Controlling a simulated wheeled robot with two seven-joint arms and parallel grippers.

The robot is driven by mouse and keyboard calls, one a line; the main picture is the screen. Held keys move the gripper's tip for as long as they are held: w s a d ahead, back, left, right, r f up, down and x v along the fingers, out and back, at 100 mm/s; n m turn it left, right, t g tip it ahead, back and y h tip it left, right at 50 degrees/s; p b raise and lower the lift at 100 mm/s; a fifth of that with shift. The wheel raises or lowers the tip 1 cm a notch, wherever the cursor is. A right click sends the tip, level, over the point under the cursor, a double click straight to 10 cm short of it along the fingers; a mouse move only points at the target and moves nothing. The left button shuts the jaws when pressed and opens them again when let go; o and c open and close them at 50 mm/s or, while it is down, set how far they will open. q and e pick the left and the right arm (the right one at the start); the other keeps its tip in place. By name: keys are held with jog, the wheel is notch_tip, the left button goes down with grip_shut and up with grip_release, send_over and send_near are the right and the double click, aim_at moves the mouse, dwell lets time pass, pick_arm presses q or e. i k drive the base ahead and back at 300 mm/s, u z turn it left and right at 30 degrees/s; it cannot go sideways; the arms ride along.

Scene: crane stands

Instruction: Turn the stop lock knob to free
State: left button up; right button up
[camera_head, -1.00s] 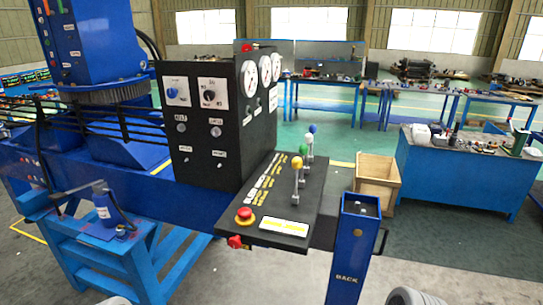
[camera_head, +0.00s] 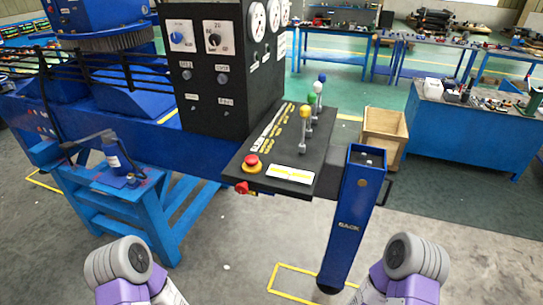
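The black control panel (camera_head: 279,150) slopes in front of a black gauge box (camera_head: 225,115). A red mushroom button (camera_head: 252,161) sits on the panel's left front corner, beside a white and yellow label plate (camera_head: 291,174). A small red knob (camera_head: 242,188) sticks out from the panel's front edge just below it. The gauge box has a blue knob (camera_head: 179,38) and a black knob (camera_head: 214,38) on white plates. No label names the stop lock readably. The knob's turned position is too small to tell. Neither gripper shows; only my arm links show at the bottom.
Levers with coloured balls (camera_head: 312,98) rise from the panel's right side. A blue post (camera_head: 354,210) stands right of the panel. A blue stand (camera_head: 135,190) with a hand pump (camera_head: 118,160) is at left. A wooden crate (camera_head: 384,136) stands behind.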

aim_at(242, 189)
jog(key=z, duration=1.65)
jog(key=k, duration=1.25)
jog(key=u, duration=1.55)
jog(key=i, duration=1)
jog(key=z, duration=0.05)
